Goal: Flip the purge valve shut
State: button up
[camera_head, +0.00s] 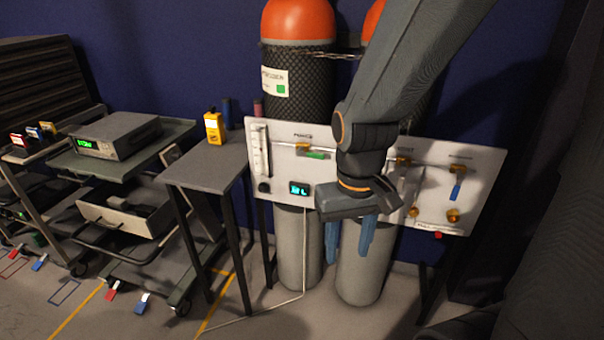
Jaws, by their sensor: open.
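A white valve panel (280,178) stands in front of two gas cylinders. At its upper left, a brass valve with a green lever (316,155) sits under a small label that seems to read "PURGE". The lever lies nearly level, pointing right along the pipe. At the right, a blue lever (456,190) hangs down from another valve. A third brass valve (403,161) sits between them, partly hidden by my arm. My gripper (349,250) points down in front of the panel's lower edge. Its two blue fingers are apart with nothing between them. It is below and right of the green lever.
A small table (210,160) with a yellow meter (214,127) stands left of the panel. A cart (185,130) carrying a grey instrument (117,135) is further left. A thin hose runs down to the floor. My arm hides the panel's middle.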

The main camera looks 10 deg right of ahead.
aim_at(299, 152)
jog(key=u, duration=0.45)
jog(key=i, duration=0.9)
jog(key=z, duration=0.3)
